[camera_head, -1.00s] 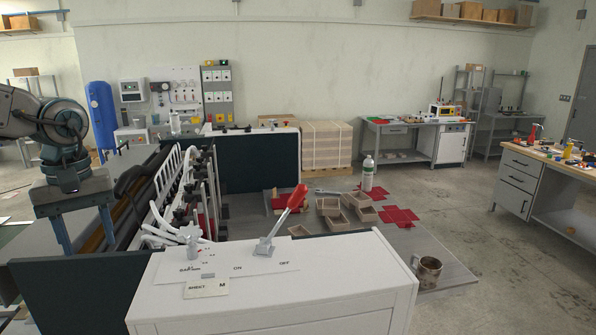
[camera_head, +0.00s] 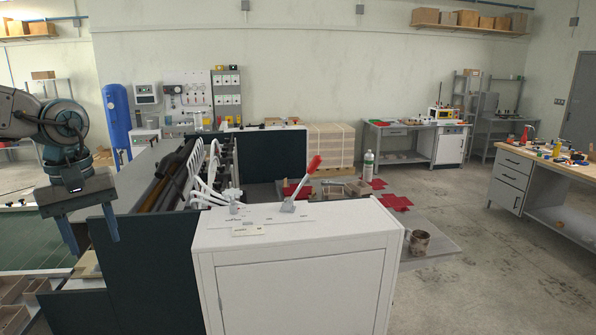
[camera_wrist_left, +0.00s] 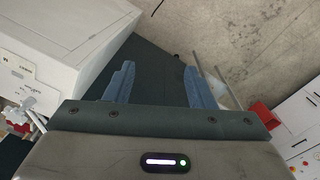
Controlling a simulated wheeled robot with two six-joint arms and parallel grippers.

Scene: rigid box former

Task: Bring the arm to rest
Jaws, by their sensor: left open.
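My left gripper (camera_head: 92,236) hangs in the air at the left of the head view, fingers pointing down. It is open and its two blue fingers are apart with nothing between them. In the left wrist view the open fingers (camera_wrist_left: 157,85) show over a dark green panel and floor. My left arm (camera_head: 45,122) comes in from the left edge above it. The gripper is left of the white cabinet (camera_head: 300,285) and touches nothing that I can see. My right gripper is not in view.
A red-handled lever (camera_head: 302,184) stands on the white cabinet. A dark green panel (camera_head: 155,262) and white hoses (camera_head: 200,172) lie between the gripper and the cabinet. Open floor lies at the right.

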